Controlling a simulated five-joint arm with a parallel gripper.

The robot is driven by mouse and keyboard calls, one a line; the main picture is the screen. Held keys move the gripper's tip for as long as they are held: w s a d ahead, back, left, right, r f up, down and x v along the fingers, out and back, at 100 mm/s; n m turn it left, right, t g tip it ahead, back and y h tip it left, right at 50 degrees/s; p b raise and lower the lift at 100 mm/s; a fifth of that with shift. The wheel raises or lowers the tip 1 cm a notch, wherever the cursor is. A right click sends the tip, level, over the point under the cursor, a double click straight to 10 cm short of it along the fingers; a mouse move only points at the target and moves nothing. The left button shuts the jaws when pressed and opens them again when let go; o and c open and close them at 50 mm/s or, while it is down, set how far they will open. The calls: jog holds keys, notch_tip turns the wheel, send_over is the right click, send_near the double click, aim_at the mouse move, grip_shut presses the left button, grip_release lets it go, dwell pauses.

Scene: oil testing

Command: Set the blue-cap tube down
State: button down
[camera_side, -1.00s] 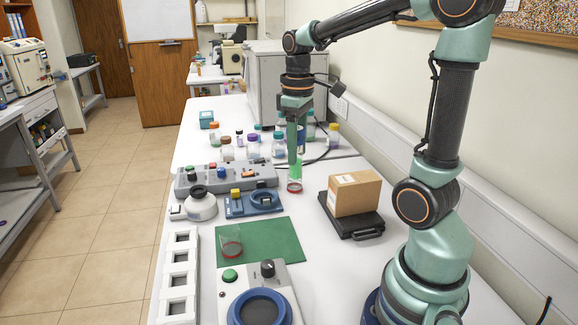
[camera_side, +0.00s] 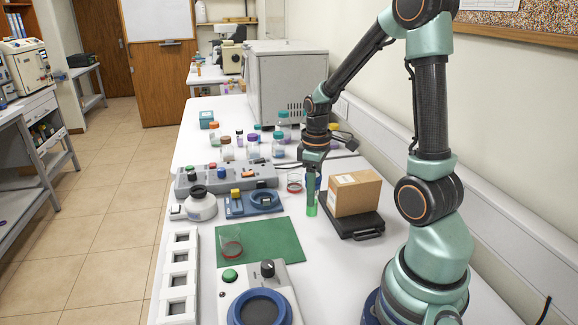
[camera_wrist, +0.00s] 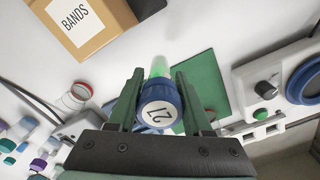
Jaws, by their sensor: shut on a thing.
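My gripper (camera_side: 312,188) is over the white bench, left of the cardboard box. In the wrist view, my gripper (camera_wrist: 158,78) is shut on the blue-cap tube (camera_wrist: 158,110), with one finger on each side. The round blue cap has a white top with a number, seen upside down, and faces the camera. The pale green tube body (camera_wrist: 160,67) points away between the fingers. In the side view, the bright green lower end of the blue-cap tube (camera_side: 311,210) shows below the fingers. I cannot tell whether it touches the bench.
The cardboard box (camera_side: 354,193) sits on a black scale (camera_side: 352,222) close at right. A red-based beaker (camera_side: 295,184) stands just behind. A green mat (camera_side: 275,240) with another beaker (camera_side: 231,244) lies front left. Bare bench lies in front of my gripper.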

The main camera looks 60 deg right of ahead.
jog(key=shift+f, duration=2.55)
jog(key=shift+c, duration=1.6)
grip_release()
jog(key=shift+f, duration=0.1)
notch_tip(320, 180, up, 12)
jog(key=a+r+m+t, duration=0.1)
jog(key=a+r, duration=0.3)
jog(key=a, duration=0.4)
jog(key=a+r+m+t, duration=0.1)
jog(key=a+r+t, duration=0.2)
jog(key=a, duration=0.5)
jog(key=shift+s+r+t, duration=0.2)
jog(key=shift+r+t, duration=0.2)
jog(key=shift+t, duration=0.3)
jog(key=shift+o, duration=0.4)
jog(key=shift+s+a, duration=0.1)
jog(key=shift+a, duration=0.3)
